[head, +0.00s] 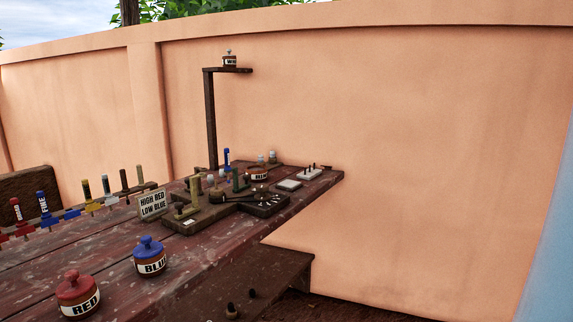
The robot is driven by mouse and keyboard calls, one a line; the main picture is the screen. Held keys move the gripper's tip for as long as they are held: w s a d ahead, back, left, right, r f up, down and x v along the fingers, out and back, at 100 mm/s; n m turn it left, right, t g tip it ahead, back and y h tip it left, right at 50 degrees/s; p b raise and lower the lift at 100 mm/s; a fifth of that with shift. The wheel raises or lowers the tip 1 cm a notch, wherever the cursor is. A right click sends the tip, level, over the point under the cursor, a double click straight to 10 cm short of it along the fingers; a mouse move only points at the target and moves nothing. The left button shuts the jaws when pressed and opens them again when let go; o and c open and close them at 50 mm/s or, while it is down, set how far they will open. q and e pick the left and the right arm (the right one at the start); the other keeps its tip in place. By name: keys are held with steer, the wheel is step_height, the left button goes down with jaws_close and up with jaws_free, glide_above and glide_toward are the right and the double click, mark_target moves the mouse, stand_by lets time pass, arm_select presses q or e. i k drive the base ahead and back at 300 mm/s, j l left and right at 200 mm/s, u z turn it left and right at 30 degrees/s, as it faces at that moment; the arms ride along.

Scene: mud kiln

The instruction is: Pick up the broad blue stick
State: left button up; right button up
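A row of upright sticks stands along the left of the table (120,240). Among them is a blue stick (43,203) with a white label that looks like "FINE", though it is small. A red stick (16,211) with a white label stands left of it. Another blue upright piece (227,158) stands farther back, near the post; I cannot tell whether it is a broad stick. Neither of my grippers is in view.
A red-lidded jar (78,296) and a blue-lidded jar (150,257) stand at the near side. A sign (153,204) reads "HIGH RED LOW BLUE". A dark post (211,120) holds a shelf with a small jar (229,59). A wall (400,150) closes off the back.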

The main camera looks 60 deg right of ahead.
mark_target(227, 167)
steer(key=z, duration=1.4)
